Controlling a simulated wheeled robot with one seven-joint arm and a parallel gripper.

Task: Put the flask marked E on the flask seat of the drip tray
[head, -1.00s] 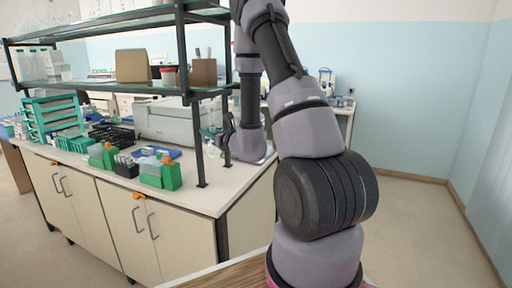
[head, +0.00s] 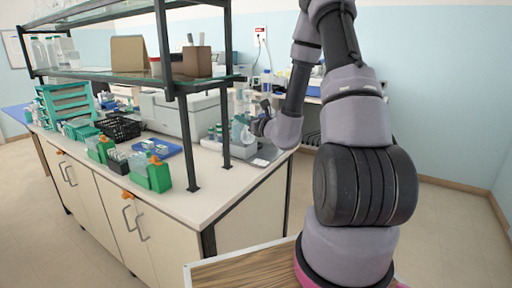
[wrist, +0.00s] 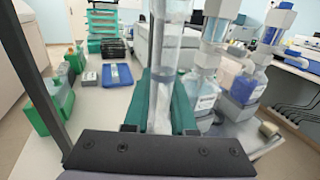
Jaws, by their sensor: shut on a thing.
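My gripper (wrist: 164,108) is shut on a clear glass vessel (wrist: 164,65), with a teal finger pad on each side of it. I take it to be the flask, but no letter E can be read on it. It stands upright in the wrist view and its lower part is pale. In the head view my gripper (head: 262,108) is small, over the right end of the bench, and the flask there is hard to make out. A grey tray (wrist: 268,143) lies at the bench's right end, probably the drip tray; its seat cannot be made out.
A white machine (head: 190,113) is behind. Green boxes (head: 150,174), a blue tray (head: 158,148) and a black crate (head: 118,129) are to the left. A dark shelf post (head: 225,125) rises near my gripper.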

